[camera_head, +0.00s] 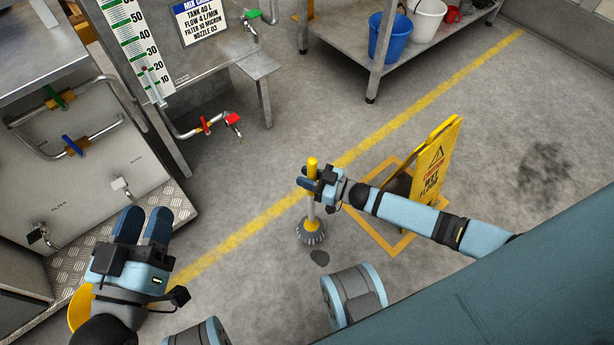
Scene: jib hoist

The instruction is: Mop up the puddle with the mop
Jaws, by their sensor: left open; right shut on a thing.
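The mop (311,232) is upright, with a yellow grip, a grey shaft and a round dark head low at the floor. My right gripper (309,180) is shut on the mop's handle just below its yellow top. A small dark wet-looking patch, seemingly the puddle (320,258), lies on the floor just below the mop head in the picture; whether the head touches it or the floor is hard to tell. My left gripper (144,224) is open and empty at the lower left, beside the metal cabinet.
A yellow wet-floor sign (436,165) stands right of the mop by a yellow floor square (401,246). A broad dark stain (541,172) marks the floor at right. Blue (389,38) and white (427,20) buckets stand on a metal shelf. Pipes and valves (207,124) edge the left.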

